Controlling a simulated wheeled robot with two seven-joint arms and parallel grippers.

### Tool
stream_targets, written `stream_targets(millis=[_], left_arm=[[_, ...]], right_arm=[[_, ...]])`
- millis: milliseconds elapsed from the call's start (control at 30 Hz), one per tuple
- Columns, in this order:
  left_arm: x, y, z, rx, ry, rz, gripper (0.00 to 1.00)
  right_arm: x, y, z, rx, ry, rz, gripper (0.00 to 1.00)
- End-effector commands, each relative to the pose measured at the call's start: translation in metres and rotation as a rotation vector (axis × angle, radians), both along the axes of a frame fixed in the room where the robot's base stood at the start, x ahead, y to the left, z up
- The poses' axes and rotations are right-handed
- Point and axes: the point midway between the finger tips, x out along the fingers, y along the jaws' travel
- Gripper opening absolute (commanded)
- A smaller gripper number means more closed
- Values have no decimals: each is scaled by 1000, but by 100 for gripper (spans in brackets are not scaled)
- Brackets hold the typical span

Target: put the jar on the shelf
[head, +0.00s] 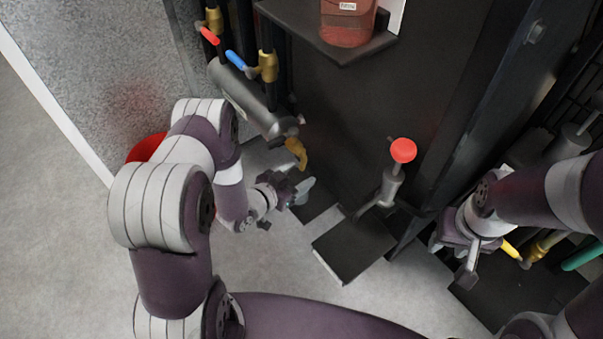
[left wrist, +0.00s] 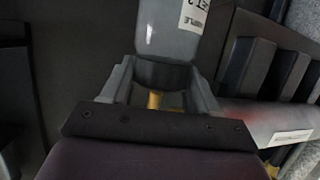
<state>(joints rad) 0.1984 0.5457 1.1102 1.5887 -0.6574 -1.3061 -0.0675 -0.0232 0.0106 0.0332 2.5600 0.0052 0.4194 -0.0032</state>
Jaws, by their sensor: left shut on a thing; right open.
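A grey jar (left wrist: 168,30) with a white printed label is between the fingers of my left gripper (left wrist: 160,88) in the left wrist view. The left gripper is shut on it. In the head view my left gripper (head: 290,194) is low, beside the dark cabinet, and a small grey part of the jar (head: 305,190) shows at its tips. A dark shelf (head: 335,50) juts from the cabinet at the top, above and well apart from the left gripper. My right gripper (head: 466,255) is open at the right, and no held thing shows in it.
A red container (head: 347,22) with a label stands on the shelf. A grey cylinder (head: 250,98) with red and blue valve handles is at its left. A red knob (head: 402,150) rises above a black plate (head: 352,245). Grey floor (head: 55,230) is clear at left.

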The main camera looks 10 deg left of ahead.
Motion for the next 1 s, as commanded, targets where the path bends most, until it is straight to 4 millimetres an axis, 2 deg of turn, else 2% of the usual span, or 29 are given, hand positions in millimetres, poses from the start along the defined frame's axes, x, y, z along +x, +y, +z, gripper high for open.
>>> stream_targets(millis=[133, 467, 500, 567, 900, 1000], left_arm=[[18, -10, -1, -1, -1, -1, 2], [17, -8, -6, -1, 0, 1, 2], [16, -8, -5, 0, 1, 1, 70], [16, -8, -5, 0, 1, 1, 86], [15, -7, 0, 0, 1, 1, 86], [3, 0, 5, -1, 3, 5, 86]], right_arm=[[0, 0, -4, 0, 0, 0, 43], [0, 0, -8, 0, 0, 0, 43], [0, 0, -7, 0, 0, 0, 43], [0, 0, -7, 0, 0, 0, 43], [0, 0, -3, 0, 0, 0, 43], [0, 0, 1, 0, 0, 0, 43]])
